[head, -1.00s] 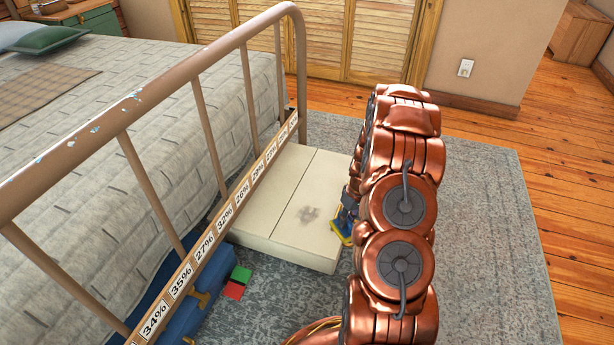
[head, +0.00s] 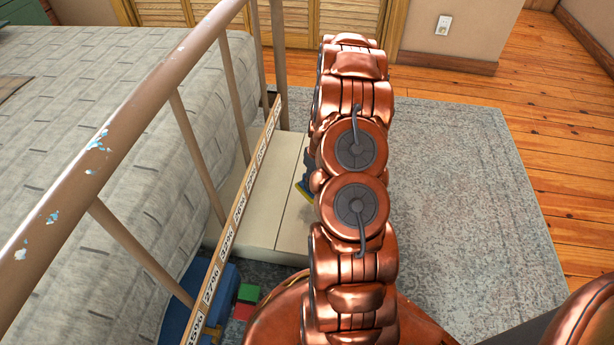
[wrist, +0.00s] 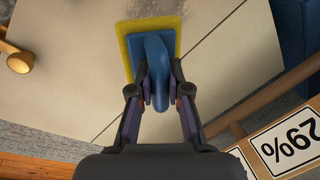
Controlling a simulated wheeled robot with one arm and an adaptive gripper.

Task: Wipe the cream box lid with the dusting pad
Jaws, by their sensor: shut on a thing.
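The cream box (head: 262,205) sits low beside the bed's foot rail. Its pale lid (wrist: 60,80) fills much of the wrist view, with a dark seam across it. The dusting pad (wrist: 130,50) has a yellow base and a blue handle. My gripper (wrist: 159,95) is shut on that blue handle. The pad lies over the lid; I cannot tell if it touches.
The metal bed rail (head: 130,110) with a strip of percent labels (head: 240,208) runs close along the box's left. A blue case (head: 215,295) and green (head: 248,292) and red blocks lie at the front. A round wooden knob (wrist: 20,62) is at the lid's edge. The rug (head: 450,190) on the right is clear.

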